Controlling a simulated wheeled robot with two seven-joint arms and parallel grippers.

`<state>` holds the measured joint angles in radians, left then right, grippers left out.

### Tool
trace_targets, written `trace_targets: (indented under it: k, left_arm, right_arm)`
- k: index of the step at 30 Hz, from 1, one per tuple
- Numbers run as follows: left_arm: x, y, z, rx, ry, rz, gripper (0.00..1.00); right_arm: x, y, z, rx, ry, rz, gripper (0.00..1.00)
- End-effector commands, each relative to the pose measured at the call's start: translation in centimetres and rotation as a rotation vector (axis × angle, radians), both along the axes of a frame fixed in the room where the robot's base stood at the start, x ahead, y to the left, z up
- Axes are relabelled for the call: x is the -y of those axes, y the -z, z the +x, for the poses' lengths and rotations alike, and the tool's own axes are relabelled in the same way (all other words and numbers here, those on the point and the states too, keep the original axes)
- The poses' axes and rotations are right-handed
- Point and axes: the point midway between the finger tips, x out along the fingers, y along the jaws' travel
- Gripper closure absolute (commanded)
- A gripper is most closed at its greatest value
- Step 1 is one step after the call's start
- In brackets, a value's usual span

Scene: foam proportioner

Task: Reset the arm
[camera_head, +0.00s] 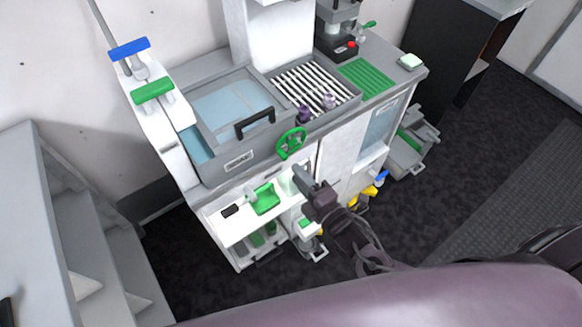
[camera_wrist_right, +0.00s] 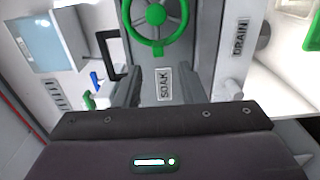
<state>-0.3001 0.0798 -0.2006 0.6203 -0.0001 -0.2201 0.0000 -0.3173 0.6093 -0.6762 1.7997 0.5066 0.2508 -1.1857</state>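My right arm reaches up from the bottom of the head view to the front of the grey and white machine (camera_head: 215,168). My right gripper (camera_head: 300,174) is just below the green handwheel (camera_head: 291,143) in the picture, apart from it. In the right wrist view its two fingers (camera_wrist_right: 163,78) stand apart with nothing held between them. A panel labelled SOAK (camera_wrist_right: 164,84) shows through the gap, with the handwheel above it. My left gripper is not in view.
A clear-lidded tank (camera_head: 232,106) with a black handle is at the machine's left. A green tray (camera_head: 265,198) is on the lower shelf. Grey steps (camera_head: 85,220) stand at left; dark floor (camera_head: 460,170) is open at right.

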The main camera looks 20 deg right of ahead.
Motion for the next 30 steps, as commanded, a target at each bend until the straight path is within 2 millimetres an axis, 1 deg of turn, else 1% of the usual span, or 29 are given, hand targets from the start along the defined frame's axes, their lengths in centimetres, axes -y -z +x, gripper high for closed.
trace_targets:
  k: [1, 3, 6, 20, 23, 25, 26, 29, 30]
  left_arm:
    - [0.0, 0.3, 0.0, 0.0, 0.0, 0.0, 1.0]
    - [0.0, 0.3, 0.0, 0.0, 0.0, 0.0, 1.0]
    - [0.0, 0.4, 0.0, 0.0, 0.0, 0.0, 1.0]
    - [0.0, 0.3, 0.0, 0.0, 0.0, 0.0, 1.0]
    - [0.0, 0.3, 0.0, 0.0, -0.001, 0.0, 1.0]
    - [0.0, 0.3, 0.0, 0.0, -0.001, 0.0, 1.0]
    - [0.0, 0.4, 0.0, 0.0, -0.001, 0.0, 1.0]
    - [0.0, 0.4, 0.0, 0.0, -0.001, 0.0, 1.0]
    - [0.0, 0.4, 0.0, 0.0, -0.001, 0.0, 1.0]
  right_arm:
    - [0.2, 0.1, -0.6, -0.001, 0.0, 0.0, 0.64]
    - [0.4, 0.1, -1.1, 0.0, 0.0, -0.001, 0.64]
    - [0.5, -0.1, -1.4, 0.002, 0.0, 0.001, 0.64]
    - [0.5, -0.1, -1.4, 0.002, 0.0, 0.001, 0.64]
    - [0.7, 0.3, -1.4, -0.007, 0.004, 0.003, 0.64]
    - [1.2, 1.6, -1.1, -0.041, 0.019, 0.012, 0.64]
    - [1.6, 2.6, -1.0, -0.067, 0.029, 0.02, 0.64]
    - [3.6, 7.4, -0.7, -0.198, 0.09, 0.07, 0.64]
    - [4.8, 10.0, -0.8, -0.267, 0.128, 0.101, 0.64]
